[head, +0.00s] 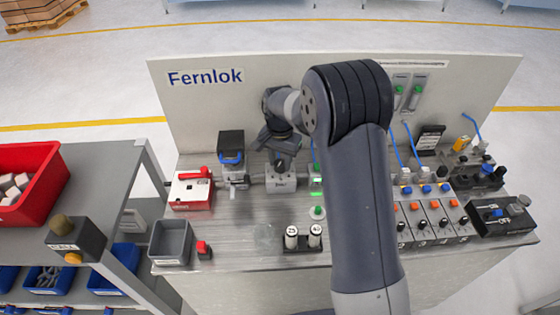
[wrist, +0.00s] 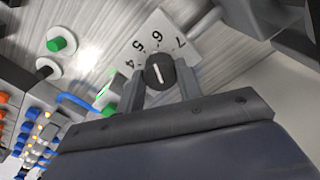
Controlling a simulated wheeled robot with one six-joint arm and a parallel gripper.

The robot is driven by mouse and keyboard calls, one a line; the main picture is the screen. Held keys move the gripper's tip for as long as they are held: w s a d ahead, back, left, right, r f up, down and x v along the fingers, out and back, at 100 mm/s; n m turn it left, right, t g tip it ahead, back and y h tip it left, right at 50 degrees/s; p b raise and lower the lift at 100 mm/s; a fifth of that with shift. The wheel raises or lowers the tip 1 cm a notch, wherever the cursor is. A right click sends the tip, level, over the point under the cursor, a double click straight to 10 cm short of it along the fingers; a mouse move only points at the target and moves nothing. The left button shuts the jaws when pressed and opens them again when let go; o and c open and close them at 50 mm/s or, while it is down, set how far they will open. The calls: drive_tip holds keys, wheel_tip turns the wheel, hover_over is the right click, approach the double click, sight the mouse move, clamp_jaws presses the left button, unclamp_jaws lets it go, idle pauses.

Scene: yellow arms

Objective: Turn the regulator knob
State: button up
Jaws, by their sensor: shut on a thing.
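The regulator knob (wrist: 160,71) is a dark round knob with a white pointer line, seen in the wrist view in front of a white dial plate (wrist: 142,50) with printed numbers 4 to 7. My gripper (wrist: 160,88) has one finger on each side of the knob and is shut on it. In the head view my gripper (head: 280,150) is at the regulator's grey block (head: 281,182) on the bench, left of centre. The knob itself is hidden there behind the gripper. The pointer line stands slightly tilted in the wrist view.
A black unit with a blue handle (head: 231,147) and a red box (head: 192,188) stand to the left. Two white cylinders (head: 303,237) sit in a dark holder in front. Valves with coloured buttons (head: 430,215) fill the right side. The back panel (head: 205,100) rises behind.

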sight(280, 163)
drive_tip(key=n+b, duration=0.1)
drive_tip(key=n, duration=0.4)
drive_tip(key=shift+n, duration=0.3)
drive_tip(key=n, duration=0.5)
drive_tip(key=shift+b, duration=0.3)
drive_tip(key=shift+r, duration=0.1)
drive_tip(key=o, duration=1)
wheel_tip(280, 163, up, 11)
drive_tip(key=b, duration=0.1)
